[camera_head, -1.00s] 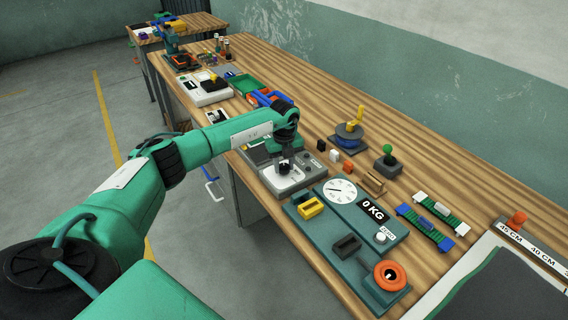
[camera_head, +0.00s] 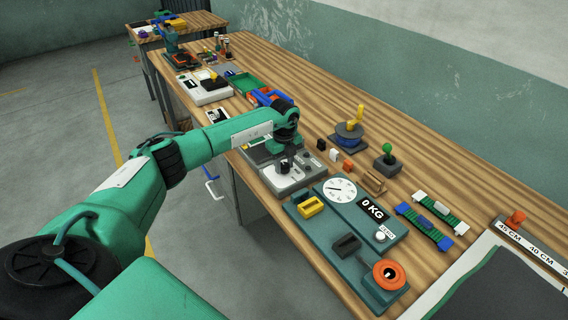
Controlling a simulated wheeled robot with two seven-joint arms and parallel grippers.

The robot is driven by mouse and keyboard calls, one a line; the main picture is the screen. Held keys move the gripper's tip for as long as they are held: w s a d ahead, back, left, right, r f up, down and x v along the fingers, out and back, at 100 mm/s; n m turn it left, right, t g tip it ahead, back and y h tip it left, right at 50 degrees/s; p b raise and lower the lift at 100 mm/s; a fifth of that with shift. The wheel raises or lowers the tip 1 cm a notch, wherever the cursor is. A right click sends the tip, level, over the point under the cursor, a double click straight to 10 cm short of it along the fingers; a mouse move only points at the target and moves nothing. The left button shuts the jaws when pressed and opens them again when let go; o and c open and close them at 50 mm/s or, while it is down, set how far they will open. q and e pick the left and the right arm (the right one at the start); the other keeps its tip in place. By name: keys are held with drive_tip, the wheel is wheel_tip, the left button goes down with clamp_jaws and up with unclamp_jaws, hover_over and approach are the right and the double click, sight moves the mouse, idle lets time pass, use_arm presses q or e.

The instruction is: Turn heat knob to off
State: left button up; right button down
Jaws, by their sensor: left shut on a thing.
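My left gripper (camera_head: 285,162) points down over a grey-and-white device panel (camera_head: 281,186) near the front edge of the wooden bench. The gripper is shut on a small dark knob (camera_head: 284,167) on the panel's light face. The knob is mostly hidden by the fingers, and its markings are too small to read. Small round controls (camera_head: 308,160) show on the panel's grey right part. My right gripper is not in view.
Right of the panel is a teal scale board with a dial (camera_head: 339,190) and a 0 KG display (camera_head: 374,209). Small black, white and orange blocks (camera_head: 333,154) stand behind the panel. A green-knobbed lever (camera_head: 387,150) stands farther right.

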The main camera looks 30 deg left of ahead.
sight(284, 165)
use_arm(q)
drive_tip(key=o, duration=1)
drive_tip(key=shift+r, duration=0.1)
wheel_tip(284, 165, up, 14)
drive_tip(key=b, duration=0.3)
